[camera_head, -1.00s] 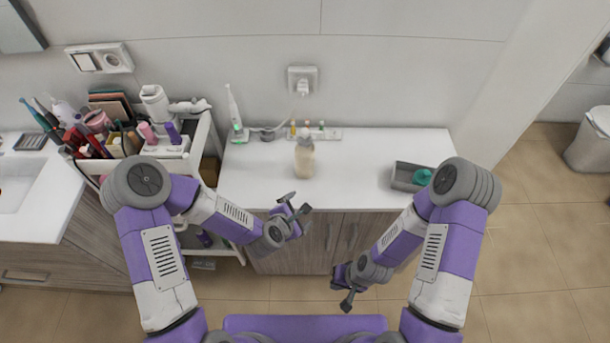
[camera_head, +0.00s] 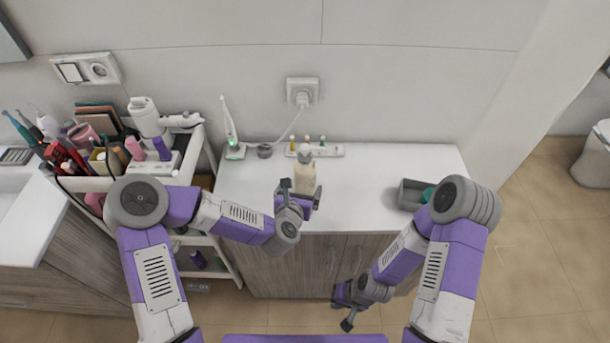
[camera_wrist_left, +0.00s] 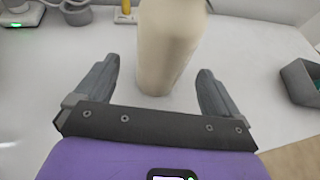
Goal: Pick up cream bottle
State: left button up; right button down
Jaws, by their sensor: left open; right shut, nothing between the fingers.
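The cream bottle (camera_head: 304,168) is a beige bottle with a grey-white top, standing upright on the white counter. Its lower body (camera_wrist_left: 166,50) shows large in the left wrist view; its top is cut off there. My left gripper (camera_head: 301,191) is open just in front of the bottle. In the left wrist view its two fingers (camera_wrist_left: 158,90) point at the bottle, one on each side of its base, with nothing held between them. My right gripper (camera_head: 346,306) is shut and empty, low in front of the cabinet.
A grey tray (camera_head: 409,194) with a teal item sits to the right. A full cosmetics cart (camera_head: 204,135) stands at left. The counter between bottle and tray is clear.

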aim_at(303, 163)
pick_arm(q)
jog(key=x, duration=0.5)
jog(key=shift+d+f, duration=0.15)
jog(key=shift+f, duration=0.05)
jog(key=shift+r, duration=0.1)
jog(key=c, duration=1.4)
jog(key=shift+o, duration=0.2)
notch_tip(303, 163, up, 10)
jog(key=shift+p, duration=0.7)
